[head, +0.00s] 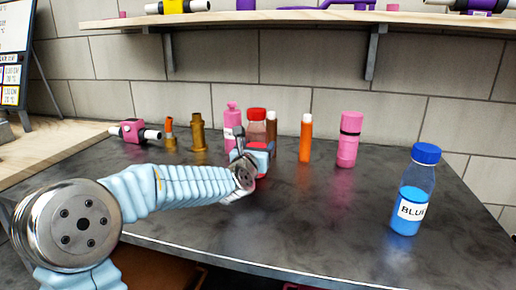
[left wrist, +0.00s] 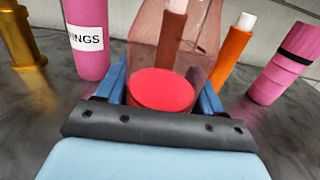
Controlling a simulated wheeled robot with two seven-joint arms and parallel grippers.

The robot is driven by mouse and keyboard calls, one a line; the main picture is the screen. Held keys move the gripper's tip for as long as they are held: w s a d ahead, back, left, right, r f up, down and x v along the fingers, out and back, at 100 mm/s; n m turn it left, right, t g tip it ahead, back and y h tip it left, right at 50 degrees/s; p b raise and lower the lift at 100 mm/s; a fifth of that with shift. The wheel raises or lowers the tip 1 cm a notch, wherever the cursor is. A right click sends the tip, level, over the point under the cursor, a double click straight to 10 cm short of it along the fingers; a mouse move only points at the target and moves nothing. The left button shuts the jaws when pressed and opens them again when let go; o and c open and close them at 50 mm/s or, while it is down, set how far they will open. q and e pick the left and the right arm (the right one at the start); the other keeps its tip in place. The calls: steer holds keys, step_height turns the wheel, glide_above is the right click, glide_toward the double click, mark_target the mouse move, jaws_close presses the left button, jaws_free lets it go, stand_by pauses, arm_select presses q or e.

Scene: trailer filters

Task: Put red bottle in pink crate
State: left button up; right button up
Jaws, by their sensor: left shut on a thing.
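The red bottle (head: 257,126), clear with a red cap, stands upright at the back middle of the dark table. My left gripper (head: 256,155) is around its lower part and shut on it. In the left wrist view, the clear bottle with red contents (left wrist: 160,88) sits between the two blue fingers. My right gripper is not in view.
A pink bottle (head: 232,116) stands close left of the red bottle, and a brown tube (head: 272,125) close behind right. An orange tube (head: 305,138), a pink canister (head: 349,140) and a blue bottle (head: 413,190) stand further right. The front middle of the table is clear.

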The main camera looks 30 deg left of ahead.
arm_select(q)
steer(key=shift+f, duration=0.1)
steer(key=o, duration=1.3)
steer(key=shift+c, duration=0.2)
